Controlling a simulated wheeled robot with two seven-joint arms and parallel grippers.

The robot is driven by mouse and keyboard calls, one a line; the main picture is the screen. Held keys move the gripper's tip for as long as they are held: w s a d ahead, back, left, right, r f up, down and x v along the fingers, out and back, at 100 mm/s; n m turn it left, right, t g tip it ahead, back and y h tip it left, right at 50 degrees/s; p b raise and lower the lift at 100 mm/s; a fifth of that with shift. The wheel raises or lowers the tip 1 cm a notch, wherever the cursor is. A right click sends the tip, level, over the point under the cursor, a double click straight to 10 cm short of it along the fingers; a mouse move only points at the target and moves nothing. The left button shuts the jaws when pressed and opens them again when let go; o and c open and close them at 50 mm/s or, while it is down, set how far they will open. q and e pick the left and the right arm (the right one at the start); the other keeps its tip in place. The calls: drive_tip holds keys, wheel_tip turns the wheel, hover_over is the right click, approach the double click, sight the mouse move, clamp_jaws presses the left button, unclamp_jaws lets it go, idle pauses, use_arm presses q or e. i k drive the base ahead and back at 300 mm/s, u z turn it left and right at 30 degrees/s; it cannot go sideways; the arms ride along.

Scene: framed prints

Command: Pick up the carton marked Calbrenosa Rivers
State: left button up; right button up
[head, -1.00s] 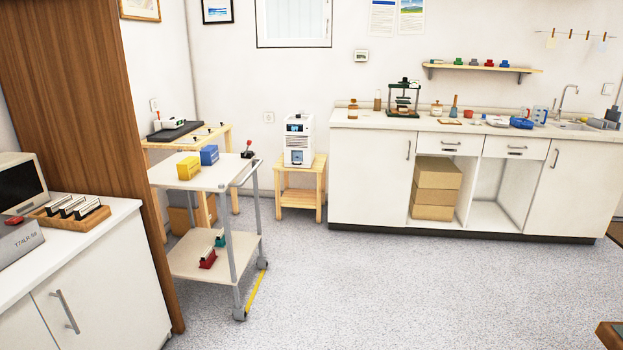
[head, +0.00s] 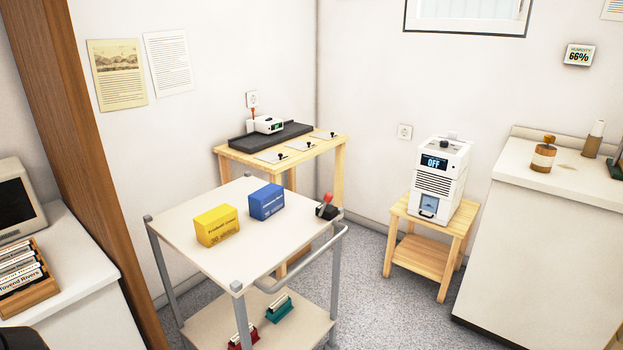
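Two cartons stand on the top shelf of a white cart (head: 262,226) in the head view. The yellow carton (head: 218,226) is at the left, nearer to me; its print is too small to read surely. The blue carton (head: 266,201) stands behind it to the right, a little apart; its label is also too small to read. I cannot tell from the print which one is marked Calbrenosa Rivers. Neither of my grippers shows in the head view.
Red and teal items sit on the lower shelf. A wooden table (head: 335,146) stands behind; a stool (head: 431,235) with a white device is right. A brown panel (head: 90,180) is left.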

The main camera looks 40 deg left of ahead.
sight(263, 204)
drive_tip(key=i, duration=1.6)
drive_tip(key=u, duration=2.6)
